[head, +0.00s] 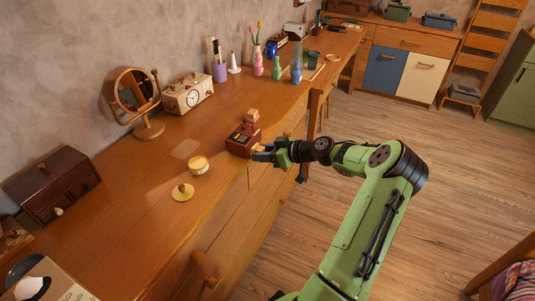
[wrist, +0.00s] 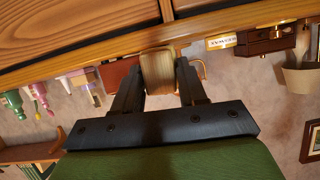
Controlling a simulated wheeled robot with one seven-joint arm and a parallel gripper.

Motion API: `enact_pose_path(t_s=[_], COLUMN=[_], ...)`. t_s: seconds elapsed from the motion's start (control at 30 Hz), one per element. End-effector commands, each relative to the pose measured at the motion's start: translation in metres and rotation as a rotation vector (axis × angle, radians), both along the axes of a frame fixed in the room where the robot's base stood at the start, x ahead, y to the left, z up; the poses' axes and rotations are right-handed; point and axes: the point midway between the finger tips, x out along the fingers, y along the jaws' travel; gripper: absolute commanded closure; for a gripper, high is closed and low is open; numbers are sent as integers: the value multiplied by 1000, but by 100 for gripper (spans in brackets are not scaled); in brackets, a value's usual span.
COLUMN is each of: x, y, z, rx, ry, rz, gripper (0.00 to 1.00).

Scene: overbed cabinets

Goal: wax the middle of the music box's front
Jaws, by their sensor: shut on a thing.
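The dark red-brown music box (head: 239,142) sits near the front edge of the wooden dresser top, with a small tan and red piece (head: 252,117) at its back. In the wrist view, which is upside down, a red-brown face that looks like the box (wrist: 118,74) shows behind my fingers. My gripper (head: 261,153) is at the box's front right side. It is shut on a pale wooden block (wrist: 158,72), likely the wax applicator, also between the fingers in the wrist view (wrist: 158,98). I cannot tell whether the block touches the box. A yellow tin (head: 198,166) stands left, its lid (head: 183,193) beside it.
Vases (head: 276,67) and a purple pen cup (head: 220,72) are farther back. The dresser's front edge lies just under my gripper.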

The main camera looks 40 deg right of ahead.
Motion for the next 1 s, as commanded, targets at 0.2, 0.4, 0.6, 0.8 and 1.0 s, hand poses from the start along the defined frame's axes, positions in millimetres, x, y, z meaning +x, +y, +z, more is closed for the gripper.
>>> enact_pose_path(t_s=[0.2,0.4,0.6,0.8,1.0], x=[0,0,4,7,11], y=[0,0,1,2,4], z=[0,0,0,0,0], rx=[0,-1,-1,-2,-1], ry=[0,0,0,-1,1], rz=[0,0,0,1,0], gripper=[83,83,83,83,83])
